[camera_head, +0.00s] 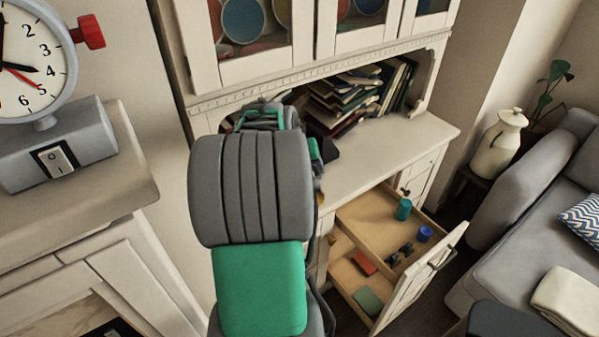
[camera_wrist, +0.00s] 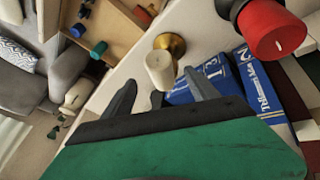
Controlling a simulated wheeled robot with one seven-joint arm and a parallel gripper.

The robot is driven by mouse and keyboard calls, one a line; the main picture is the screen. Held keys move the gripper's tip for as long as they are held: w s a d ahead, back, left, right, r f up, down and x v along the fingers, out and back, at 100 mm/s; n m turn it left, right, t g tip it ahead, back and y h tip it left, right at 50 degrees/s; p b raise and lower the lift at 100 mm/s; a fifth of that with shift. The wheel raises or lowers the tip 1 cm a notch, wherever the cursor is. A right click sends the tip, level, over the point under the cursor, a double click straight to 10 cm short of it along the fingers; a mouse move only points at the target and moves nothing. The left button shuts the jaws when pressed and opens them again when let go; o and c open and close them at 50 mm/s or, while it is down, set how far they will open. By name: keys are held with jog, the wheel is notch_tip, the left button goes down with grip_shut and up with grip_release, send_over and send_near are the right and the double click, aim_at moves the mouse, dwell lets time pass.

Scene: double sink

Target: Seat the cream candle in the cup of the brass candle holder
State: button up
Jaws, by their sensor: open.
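The cream candle (camera_wrist: 160,72) shows in the wrist view as a short, pale cylinder. The brass candle holder (camera_wrist: 173,43) shows right behind it, its round gold base on the pale desk top. The candle overlaps the holder and appears to rise from it toward the camera; how deep it sits in the cup is hidden. My gripper (camera_wrist: 159,78) is open, with one dark finger on each side of the candle's near end. Whether either finger touches it is unclear.
Blue books (camera_wrist: 254,80) lie right of the fingers, and a red candle (camera_wrist: 274,28) on a black stand is at upper right. In the head view, an open drawer (camera_head: 376,290) juts out below the desk top (camera_head: 375,152). Several books (camera_head: 345,95) fill the back shelf.

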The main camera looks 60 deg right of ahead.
jog(key=p+x, duration=0.1)
jog(key=x, duration=0.6)
jog(key=shift+s+a+p, duration=0.1)
jog(key=shift+p, duration=0.25)
jog(key=shift+a, duration=0.1)
grip_shut()
